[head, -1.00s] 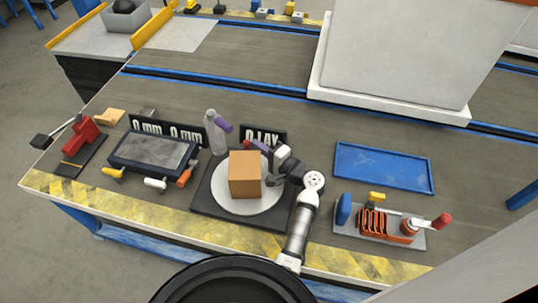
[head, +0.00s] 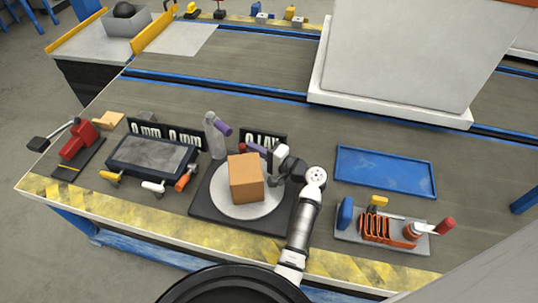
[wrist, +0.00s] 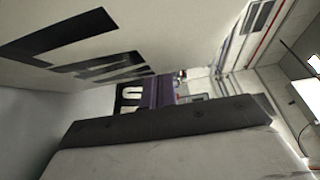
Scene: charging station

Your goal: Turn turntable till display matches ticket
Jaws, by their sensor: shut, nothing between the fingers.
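The turntable is a pale round plate (head: 222,205) on a dark square base (head: 204,201). A brown box (head: 246,180) stands on the plate. A dark display with white characters (head: 262,140) stands behind it, partly hidden by my arm; its reading is not fully legible. My gripper (head: 272,181) is shut and empty, low at the right side of the box over the plate's right edge. I cannot tell whether it touches. The wrist view shows a pale surface with large dark markings (wrist: 80,42) close by. I cannot make out a ticket.
Right are an empty blue tray (head: 386,171) and a coil fixture (head: 378,228). A large pale block stands behind.

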